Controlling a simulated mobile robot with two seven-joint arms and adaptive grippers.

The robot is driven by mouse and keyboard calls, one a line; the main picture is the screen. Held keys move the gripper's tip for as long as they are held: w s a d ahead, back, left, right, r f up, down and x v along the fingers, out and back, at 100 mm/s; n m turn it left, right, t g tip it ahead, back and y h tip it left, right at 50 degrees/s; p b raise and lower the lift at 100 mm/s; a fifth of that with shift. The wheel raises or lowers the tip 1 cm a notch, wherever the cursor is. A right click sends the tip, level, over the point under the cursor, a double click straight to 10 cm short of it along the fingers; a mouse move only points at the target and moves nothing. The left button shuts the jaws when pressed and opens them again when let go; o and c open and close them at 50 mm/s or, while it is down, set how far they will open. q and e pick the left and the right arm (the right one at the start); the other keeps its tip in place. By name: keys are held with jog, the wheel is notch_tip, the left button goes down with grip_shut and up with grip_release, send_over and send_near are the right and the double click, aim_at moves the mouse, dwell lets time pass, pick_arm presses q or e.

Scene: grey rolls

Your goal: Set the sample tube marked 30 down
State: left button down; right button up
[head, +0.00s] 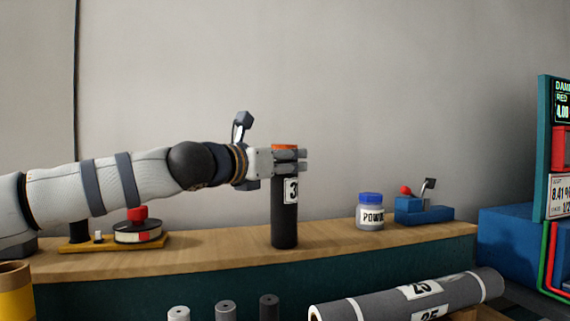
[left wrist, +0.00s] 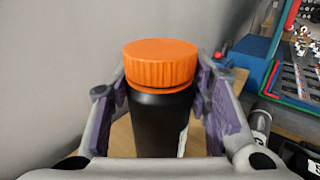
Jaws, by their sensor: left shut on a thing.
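The sample tube (head: 285,222) is black with an orange cap and a white label on which a 3 shows; the rest of the number is covered. It stands upright in the head view, its foot at the wooden counter (head: 215,250); I cannot tell whether it touches. My left gripper (head: 290,160) is shut around its upper part, just below the cap. In the left wrist view the tube (left wrist: 157,120) sits between the two purple-padded fingers, with its orange cap (left wrist: 160,63) above them. My right gripper is not in view.
A powder jar (head: 370,213) with a blue lid and a blue block device (head: 422,210) stand right of the tube. A yellow-based device with a red knob (head: 138,228) stands left. A grey roll marked 25 (head: 385,300) lies in front. Counter beside the tube is clear.

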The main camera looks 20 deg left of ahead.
pick_arm(q)
jog(key=shift+f, duration=0.25)
jog(key=c, duration=0.8)
grip_release()
jog(key=shift+r, duration=0.1)
jog(key=shift+c, duration=0.2)
jog(key=v, duration=1.2)
jog(key=shift+r, duration=0.25)
